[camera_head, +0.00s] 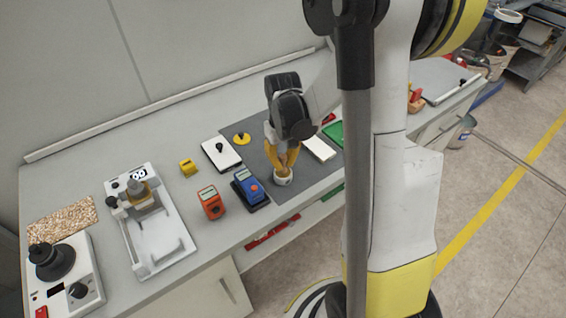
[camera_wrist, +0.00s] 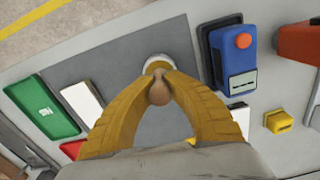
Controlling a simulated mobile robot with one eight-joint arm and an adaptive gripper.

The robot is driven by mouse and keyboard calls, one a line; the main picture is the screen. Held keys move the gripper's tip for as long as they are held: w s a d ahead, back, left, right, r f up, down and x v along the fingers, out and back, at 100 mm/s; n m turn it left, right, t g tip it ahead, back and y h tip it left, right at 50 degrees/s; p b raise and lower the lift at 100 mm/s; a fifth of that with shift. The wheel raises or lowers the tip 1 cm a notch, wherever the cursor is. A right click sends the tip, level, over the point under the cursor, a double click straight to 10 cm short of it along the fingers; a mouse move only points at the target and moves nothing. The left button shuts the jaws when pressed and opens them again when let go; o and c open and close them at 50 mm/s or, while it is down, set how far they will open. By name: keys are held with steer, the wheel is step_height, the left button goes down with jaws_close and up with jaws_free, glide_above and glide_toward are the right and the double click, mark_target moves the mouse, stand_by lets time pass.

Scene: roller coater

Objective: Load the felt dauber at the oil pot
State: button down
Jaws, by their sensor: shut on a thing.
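My gripper (camera_head: 284,160) points down over the grey mat. Its yellow fingers (camera_wrist: 158,80) are shut on a small rounded tan thing (camera_wrist: 158,94), which looks like the handle of the felt dauber. The dauber's lower end is hidden by the fingers. A small round white pot (camera_head: 283,179), which looks like the oil pot, stands on the mat right under the fingertips. It also shows just beyond the fingertips in the wrist view (camera_wrist: 157,62). I cannot tell whether the dauber is inside the pot or just above it.
A blue device (camera_head: 249,187) and a red one (camera_head: 211,203) stand left of the pot. A white block (camera_head: 319,147) and a green tray (camera_wrist: 42,107) lie on the other side. A white coater-like machine (camera_head: 150,220) stands further left. The bench's front edge is close to the pot.

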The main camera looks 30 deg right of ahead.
mark_target(283, 156)
stand_by(0.3)
steer(key=shift+r+p, duration=2.45)
steer(key=shift+r, duration=1.1)
